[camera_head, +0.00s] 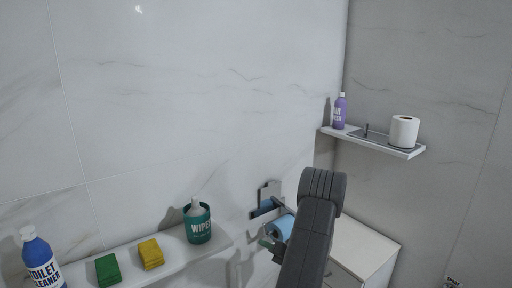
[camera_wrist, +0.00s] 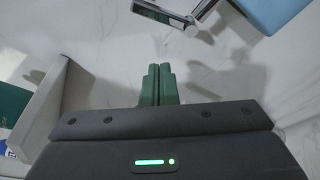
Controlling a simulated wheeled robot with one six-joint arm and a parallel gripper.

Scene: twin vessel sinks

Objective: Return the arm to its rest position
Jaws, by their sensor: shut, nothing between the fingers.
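My gripper shows in the wrist view (camera_wrist: 158,84), with its two green fingers pressed together and nothing between them. It points at the white marbled wall. In the head view my dark grey arm rises at the lower middle, and the green tip of my gripper (camera_head: 270,245) shows just left of it, beside a blue roll (camera_head: 281,228) on a wall holder. My arm hides part of the roll and the wall behind it. In the wrist view a chrome holder (camera_wrist: 165,14) and a blue surface (camera_wrist: 272,12) lie close beyond the fingers.
A wall shelf (camera_head: 165,262) at lower left bears a blue toilet cleaner bottle (camera_head: 42,262), green sponge (camera_head: 108,269), yellow sponge (camera_head: 151,253) and teal wipes tub (camera_head: 198,225). A right shelf (camera_head: 400,151) bears a purple bottle (camera_head: 340,112) and white roll (camera_head: 404,131). A white cabinet (camera_head: 365,245) stands below.

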